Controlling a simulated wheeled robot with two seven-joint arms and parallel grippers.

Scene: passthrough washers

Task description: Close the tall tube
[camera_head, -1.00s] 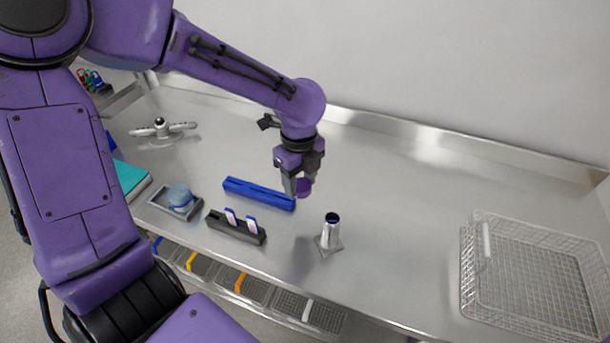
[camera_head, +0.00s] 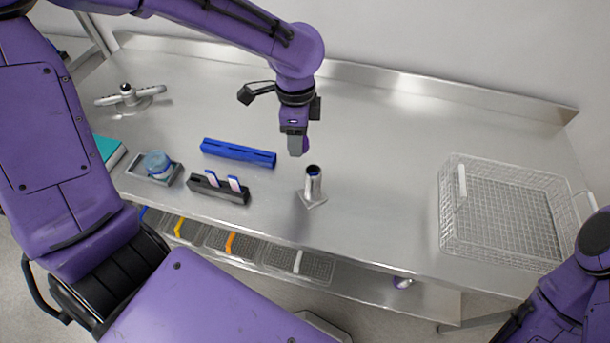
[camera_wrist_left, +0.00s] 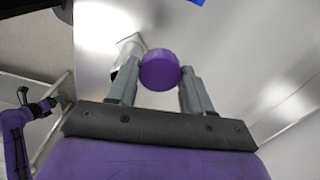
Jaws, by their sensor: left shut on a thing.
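The tall tube (camera_head: 313,183) is a shiny metal cylinder with a dark open mouth. It stands upright in a small square base on the steel table. My left gripper (camera_head: 297,150) is shut on a round purple cap (camera_head: 306,146), mostly hidden behind the fingers in the head view. In the left wrist view the cap (camera_wrist_left: 160,70) sits between the two fingertips, and part of the tube (camera_wrist_left: 128,50) shows behind its left side. The cap is above and slightly left of the tube's mouth in the head view, apart from it. My right gripper is out of view.
A blue slotted bar (camera_head: 238,153), a black rack (camera_head: 218,190) with two upright pieces, and a tray (camera_head: 137,163) with a blue round item stand left of the tube. A wire basket (camera_head: 450,225) is at the right. The table between tube and basket is clear.

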